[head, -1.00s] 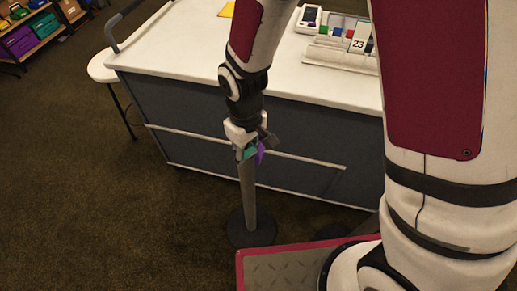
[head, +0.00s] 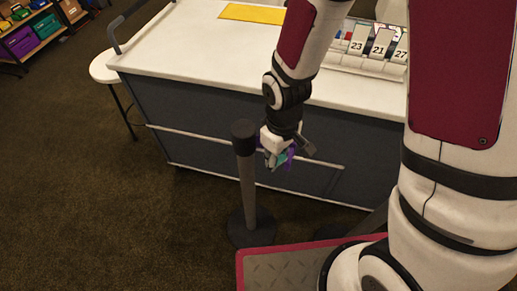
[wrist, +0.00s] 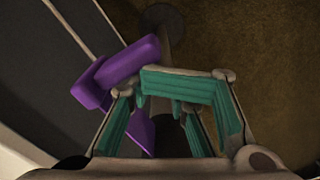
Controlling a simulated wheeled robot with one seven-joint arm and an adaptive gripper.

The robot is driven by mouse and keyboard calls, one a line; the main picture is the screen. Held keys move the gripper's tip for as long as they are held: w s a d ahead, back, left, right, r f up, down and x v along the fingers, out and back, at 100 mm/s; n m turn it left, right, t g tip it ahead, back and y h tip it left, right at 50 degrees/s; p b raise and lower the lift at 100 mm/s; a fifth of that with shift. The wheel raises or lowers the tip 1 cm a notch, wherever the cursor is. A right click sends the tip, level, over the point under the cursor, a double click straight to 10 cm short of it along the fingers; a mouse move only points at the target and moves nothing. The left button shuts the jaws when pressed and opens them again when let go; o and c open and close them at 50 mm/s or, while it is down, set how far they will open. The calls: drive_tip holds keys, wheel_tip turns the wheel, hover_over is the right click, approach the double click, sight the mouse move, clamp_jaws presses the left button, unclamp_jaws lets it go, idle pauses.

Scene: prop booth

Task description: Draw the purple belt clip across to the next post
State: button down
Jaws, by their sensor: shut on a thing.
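The purple belt clip (head: 291,154) is at my gripper (head: 277,161) in the head view, just right of the near post's black top (head: 244,130). A bit of purple also shows between that top and my gripper. In the wrist view the purple clip (wrist: 130,62) lies tilted at the teal-padded fingers of my gripper (wrist: 180,95), which are shut on it. More purple shows below, partly hidden by the fingers. The near post's grey shaft (head: 247,185) stands upright on a round dark base (head: 250,229). I cannot clearly make out the other post.
A counter with a white top (head: 190,65) and dark front stands close behind my gripper. A yellow sheet (head: 252,13) and a number display (head: 380,47) are on it. Brown carpet (head: 110,200) is clear at left.

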drive_tip(key=s+d+p, duration=0.4)
drive_tip(key=s+d, duration=0.1)
drive_tip(key=d, duration=0.8)
drive_tip(key=s+d+p, duration=0.5)
drive_tip(key=d, duration=0.9)
idle(1.0)
wheel_tip(320, 180, up, 8)
drive_tip(key=p, duration=0.6)
idle(0.3)
idle(0.4)
